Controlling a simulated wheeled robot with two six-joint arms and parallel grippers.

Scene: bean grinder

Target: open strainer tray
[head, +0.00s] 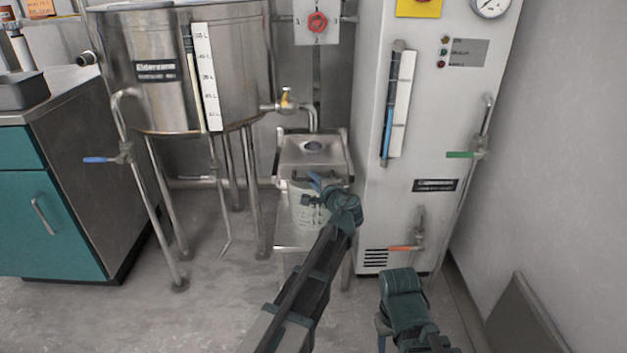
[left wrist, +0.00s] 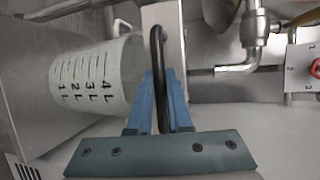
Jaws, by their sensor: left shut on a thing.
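The strainer tray is the metal front panel (left wrist: 171,22) with a black bar handle (left wrist: 163,70) in the left wrist view. In the head view it belongs to the steel unit (head: 328,160) under the tap, its front partly hidden by my arm. My left gripper (head: 317,184) is at the front of this unit. In the left wrist view its blue fingers (left wrist: 160,104) are shut on the handle. My right arm is low in the head view; a small blue part (head: 382,342) shows at its end, too little to tell the jaw state.
A measuring jug (head: 305,208) with litre marks stands directly below the tray front, close to my left gripper. A steel tank (head: 235,75) on legs is at left, a white cabinet (head: 403,205) with valves at right. A tap (head: 289,102) hangs over the unit. Floor at front is clear.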

